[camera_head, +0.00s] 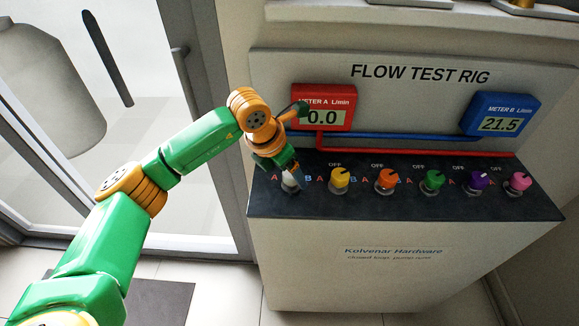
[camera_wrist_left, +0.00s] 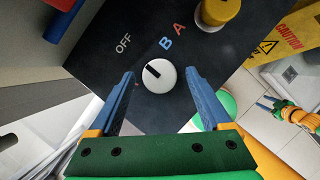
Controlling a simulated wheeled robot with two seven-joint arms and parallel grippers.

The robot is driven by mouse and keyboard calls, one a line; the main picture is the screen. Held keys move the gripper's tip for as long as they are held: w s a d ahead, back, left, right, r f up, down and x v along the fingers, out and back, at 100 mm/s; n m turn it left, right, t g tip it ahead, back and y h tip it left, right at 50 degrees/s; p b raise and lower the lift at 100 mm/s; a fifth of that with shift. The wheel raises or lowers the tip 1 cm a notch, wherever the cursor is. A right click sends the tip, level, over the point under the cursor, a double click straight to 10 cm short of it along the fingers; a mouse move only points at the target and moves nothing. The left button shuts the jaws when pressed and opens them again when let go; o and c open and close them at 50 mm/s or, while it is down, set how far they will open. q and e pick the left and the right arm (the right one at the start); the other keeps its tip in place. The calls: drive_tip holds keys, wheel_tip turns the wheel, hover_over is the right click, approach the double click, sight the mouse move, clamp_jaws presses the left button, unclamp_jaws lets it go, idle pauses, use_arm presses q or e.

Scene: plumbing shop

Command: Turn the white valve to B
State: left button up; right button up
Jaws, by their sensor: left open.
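The white valve (camera_head: 289,182) is the leftmost knob on the rig's dark panel, partly hidden by my left gripper (camera_head: 284,170) in the head view. In the left wrist view the white valve (camera_wrist_left: 160,78) is round, and its black pointer mark is turned toward the OFF label (camera_wrist_left: 124,43). The blue B label (camera_wrist_left: 166,43) is on the valve's upper side there. My left gripper (camera_wrist_left: 160,74) is open, with one blue finger on each side of the valve and small gaps visible. My right gripper (camera_wrist_left: 268,102) shows small at the right edge; its opening is unclear.
The yellow valve (camera_head: 339,178) stands close to the right, then several other coloured valves. Red meter A (camera_head: 323,107) reads 0.0; blue meter B (camera_head: 500,114) reads 21.5. A glass door (camera_head: 150,110) is at the left. A yellow caution sign (camera_wrist_left: 277,40) shows in the wrist view.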

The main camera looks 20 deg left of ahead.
use_arm(q)
drive_tip(key=shift+w+f, duration=0.15)
drive_tip(key=shift+w, duration=0.1)
drive_tip(key=shift+s, duration=0.2)
drive_tip(key=c, duration=0.7)
clamp_jaws()
